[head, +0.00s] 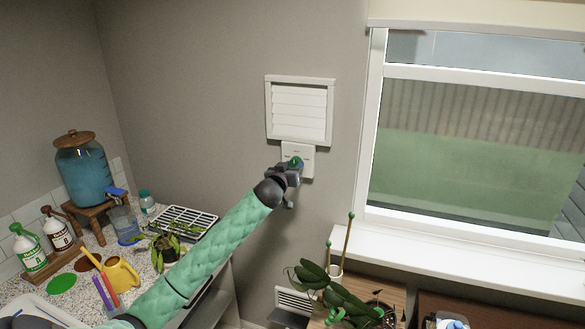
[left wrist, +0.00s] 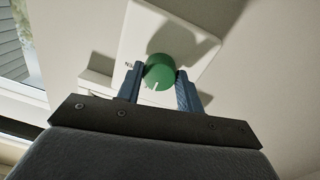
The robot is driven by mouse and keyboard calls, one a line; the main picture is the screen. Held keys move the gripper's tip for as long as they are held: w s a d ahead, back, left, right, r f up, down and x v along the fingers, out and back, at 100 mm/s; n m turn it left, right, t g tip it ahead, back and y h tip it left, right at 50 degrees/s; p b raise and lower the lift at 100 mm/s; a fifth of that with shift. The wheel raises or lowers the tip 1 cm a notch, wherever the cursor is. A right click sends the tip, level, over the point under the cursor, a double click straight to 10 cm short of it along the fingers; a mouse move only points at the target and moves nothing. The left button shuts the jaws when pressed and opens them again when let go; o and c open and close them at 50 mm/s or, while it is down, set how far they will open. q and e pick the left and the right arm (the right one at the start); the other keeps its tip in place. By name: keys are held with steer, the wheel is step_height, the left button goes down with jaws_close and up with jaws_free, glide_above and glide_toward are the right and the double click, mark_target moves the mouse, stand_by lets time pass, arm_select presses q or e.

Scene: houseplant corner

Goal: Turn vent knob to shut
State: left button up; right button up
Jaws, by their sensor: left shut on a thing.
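The vent (head: 299,110) is a white louvred panel on the grey wall, left of the window. Just under it is a white control plate (head: 305,152), which also shows in the left wrist view (left wrist: 190,35). A green round knob (left wrist: 159,71) with a white pointer line sits on the plate. My left gripper (head: 293,168) is at the plate. In the left wrist view its two blue fingers (left wrist: 160,84) are on either side of the knob and shut on it. The plate's markings are mostly hidden or too small to read. My right gripper is not in view.
A window (head: 470,140) with a white sill (head: 470,262) is to the right. Potted plants (head: 345,298) stand below. At left, a speckled counter (head: 80,275) holds a blue water dispenser (head: 85,175), spray bottles (head: 57,228) and a yellow watering can (head: 120,274).

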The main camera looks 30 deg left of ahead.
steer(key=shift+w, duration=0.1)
arm_select(q)
steer(key=shift+f+n+b, duration=0.15)
steer(key=shift+n+b, duration=0.2)
steer(key=shift+n, duration=0.25)
steer(key=n+b, duration=0.1)
steer(key=n, duration=0.2)
steer(key=shift+d, duration=0.1)
steer(key=n, duration=0.3)
steer(key=shift+n, duration=1.8)
steer(key=n, duration=0.3)
steer(key=shift+y+p, duration=0.3)
steer(key=shift+y, duration=0.1)
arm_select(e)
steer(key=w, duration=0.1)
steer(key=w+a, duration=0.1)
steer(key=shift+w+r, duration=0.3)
arm_select(q)
steer(key=shift+n, duration=0.3)
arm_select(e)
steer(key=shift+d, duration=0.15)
